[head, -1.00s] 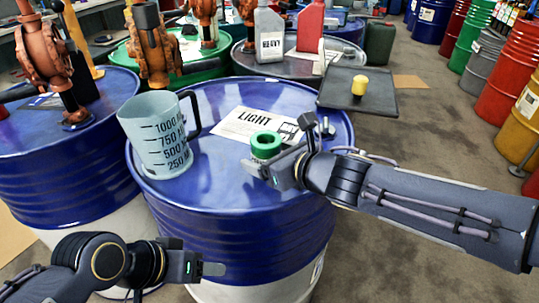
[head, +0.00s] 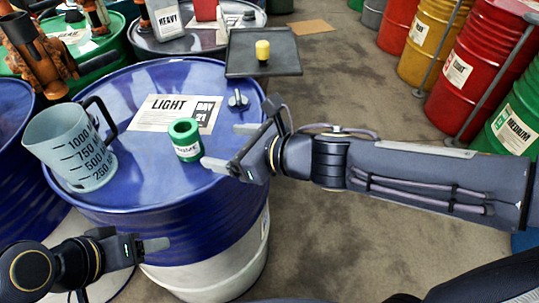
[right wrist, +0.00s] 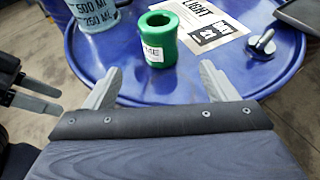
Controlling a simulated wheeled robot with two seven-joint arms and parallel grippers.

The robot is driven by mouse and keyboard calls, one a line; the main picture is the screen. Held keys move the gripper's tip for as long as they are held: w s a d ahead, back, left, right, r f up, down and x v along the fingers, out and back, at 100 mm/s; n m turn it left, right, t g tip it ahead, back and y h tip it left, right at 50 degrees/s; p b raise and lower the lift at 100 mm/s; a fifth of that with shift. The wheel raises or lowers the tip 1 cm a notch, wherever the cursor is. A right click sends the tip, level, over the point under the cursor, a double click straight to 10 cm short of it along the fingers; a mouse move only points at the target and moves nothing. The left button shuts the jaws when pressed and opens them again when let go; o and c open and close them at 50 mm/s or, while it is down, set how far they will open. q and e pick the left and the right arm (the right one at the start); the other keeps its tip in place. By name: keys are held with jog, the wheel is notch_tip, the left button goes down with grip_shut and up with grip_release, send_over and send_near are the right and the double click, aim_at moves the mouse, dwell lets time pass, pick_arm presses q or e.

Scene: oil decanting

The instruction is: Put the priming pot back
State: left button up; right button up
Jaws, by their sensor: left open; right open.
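The priming pot (head: 185,140) is a small green open-topped cup with a white label. It stands upright on the blue drum's lid (head: 125,88), beside the LIGHT sheet. My right gripper (head: 225,147) is open and empty just right of the pot. In the right wrist view the pot (right wrist: 158,42) is beyond the fingertips, between their lines, with a gap to them. My left gripper (head: 153,246) is open and empty at the drum's front left, below the lid; its fingers overlap in the head view.
A clear measuring jug (head: 72,150) stands at the lid's left. The LIGHT sheet (head: 165,112) and a metal bung fitting (head: 238,99) are behind the pot. A dark tray (head: 285,65) with a yellow-capped item (head: 263,50) is at the back right.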

jog(key=w+d+f+m+t+h, duration=0.15)
jog(key=d+m+t+h, duration=0.4)
jog(key=d+m, duration=1.15)
jog(key=s+d+f+m+g+h, duration=0.4)
jog(key=d+m, duration=0.4)
jog(key=m, duration=0.6)
jog(key=s+f+m+g+y, duration=0.2)
jog(key=s+f+m+g, duration=0.1)
jog(key=s+m, duration=0.9)
jog(key=m, duration=0.5)
jog(key=shift+s+a+f+m+g, duration=0.3)
jog(key=shift+a+m+g, duration=0.05)
jog(key=shift+a+m, duration=0.05)
